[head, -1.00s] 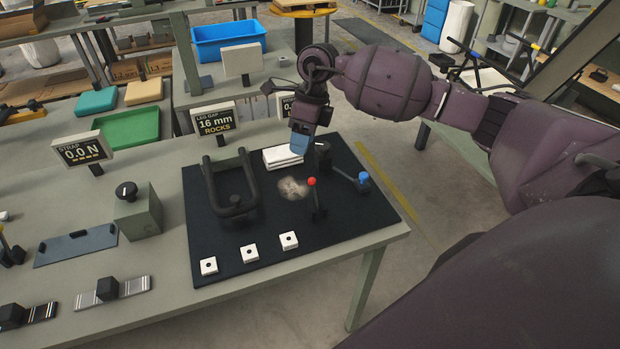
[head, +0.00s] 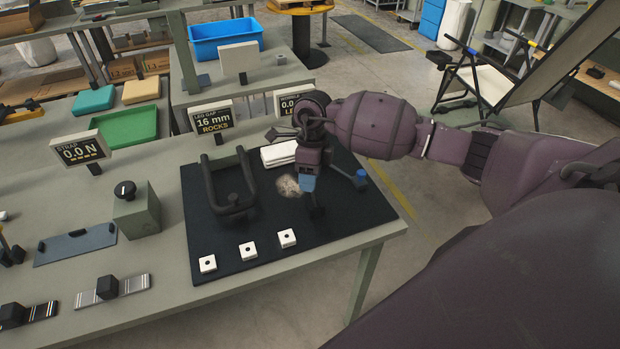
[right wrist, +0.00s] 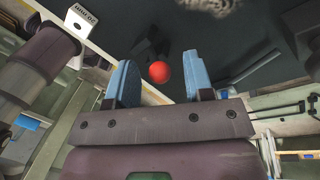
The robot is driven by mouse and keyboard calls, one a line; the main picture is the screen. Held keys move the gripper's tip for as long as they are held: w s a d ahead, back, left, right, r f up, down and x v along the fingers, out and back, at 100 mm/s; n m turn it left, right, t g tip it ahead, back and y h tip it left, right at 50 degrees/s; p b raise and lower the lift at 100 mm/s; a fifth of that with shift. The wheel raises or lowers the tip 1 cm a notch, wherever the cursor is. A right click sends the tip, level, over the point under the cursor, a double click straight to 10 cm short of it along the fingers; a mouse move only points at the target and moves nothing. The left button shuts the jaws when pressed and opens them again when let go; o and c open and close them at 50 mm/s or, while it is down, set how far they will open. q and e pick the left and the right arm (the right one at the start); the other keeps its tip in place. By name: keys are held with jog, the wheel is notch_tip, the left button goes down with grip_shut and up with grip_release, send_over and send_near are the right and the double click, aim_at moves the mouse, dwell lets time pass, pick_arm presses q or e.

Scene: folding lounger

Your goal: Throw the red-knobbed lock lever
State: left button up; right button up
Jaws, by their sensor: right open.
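The red knob (right wrist: 159,72) of the lock lever shows in the right wrist view, in front of and between my right gripper's two blue fingers (right wrist: 160,84). The fingers are apart, and I cannot tell how deep the knob sits between them. In the head view my right gripper (head: 307,184) points down over the dark mat and hides the red knob. A dark lower part of the lever (head: 316,208) shows just below the fingertips. My left gripper is not in view.
A blue-knobbed lever (head: 361,178) stands close on the right. A black U-shaped frame (head: 232,195) lies to the left on the black mat (head: 285,255). White pads (head: 280,153) lie behind my gripper. Several white blocks (head: 248,250) line the front. A sign (head: 213,121) reads 16 mm, ROCKS.

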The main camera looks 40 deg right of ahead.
jog(key=shift+s+a+f, duration=0.1)
jog(key=shift+f, duration=0.45)
grip_shut()
